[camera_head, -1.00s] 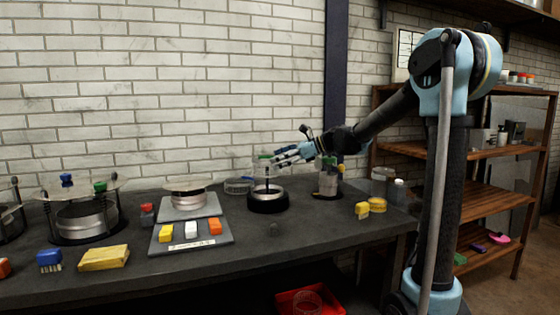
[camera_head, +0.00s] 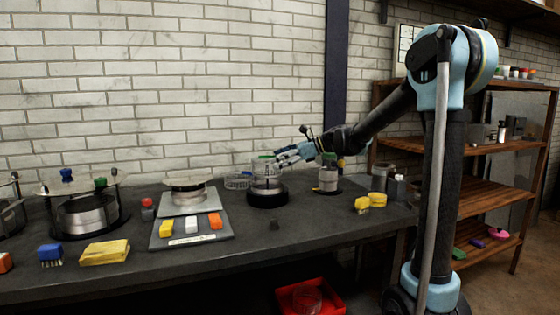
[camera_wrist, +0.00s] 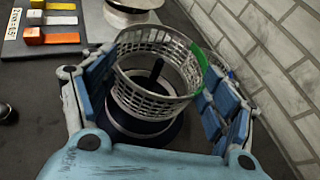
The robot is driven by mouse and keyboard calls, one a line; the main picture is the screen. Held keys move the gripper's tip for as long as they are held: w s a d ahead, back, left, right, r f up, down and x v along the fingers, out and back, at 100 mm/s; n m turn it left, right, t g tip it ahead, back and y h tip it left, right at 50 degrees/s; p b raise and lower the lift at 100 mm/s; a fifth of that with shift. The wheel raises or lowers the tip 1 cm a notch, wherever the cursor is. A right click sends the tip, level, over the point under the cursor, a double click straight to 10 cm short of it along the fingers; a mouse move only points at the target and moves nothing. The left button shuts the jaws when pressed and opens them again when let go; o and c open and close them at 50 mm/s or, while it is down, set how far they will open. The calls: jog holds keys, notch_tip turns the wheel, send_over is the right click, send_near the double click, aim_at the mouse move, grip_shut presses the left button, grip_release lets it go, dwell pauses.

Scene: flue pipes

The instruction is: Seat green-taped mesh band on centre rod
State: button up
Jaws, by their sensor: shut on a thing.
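The mesh band (camera_wrist: 157,75) is an open grey lattice ring with green tape (camera_wrist: 198,62) on its right side in the wrist view. My gripper (camera_wrist: 155,88) is shut on it, with blue finger pads on its left and right sides. The dark centre rod (camera_wrist: 156,70) shows inside the band's opening. Below the band is a metal ring on a round black base (camera_wrist: 140,128). In the head view, my gripper (camera_head: 284,156) is over the right side of the black base (camera_head: 267,199), with the band (camera_head: 262,166) upright around the rod. I cannot tell whether the band touches the metal below.
A scale-like plate with yellow, white and orange blocks (camera_head: 191,224) lies to the left. Another wire basket (camera_head: 237,181) is just left of the base. A metal canister (camera_head: 328,180) stands close to the right.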

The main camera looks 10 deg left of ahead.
aim_at(279, 174)
jog(key=shift+f, duration=3.1)
jog(key=o, duration=1.3)
jog(key=v, duration=1.2)
jog(key=shift+w+f, duration=0.1)
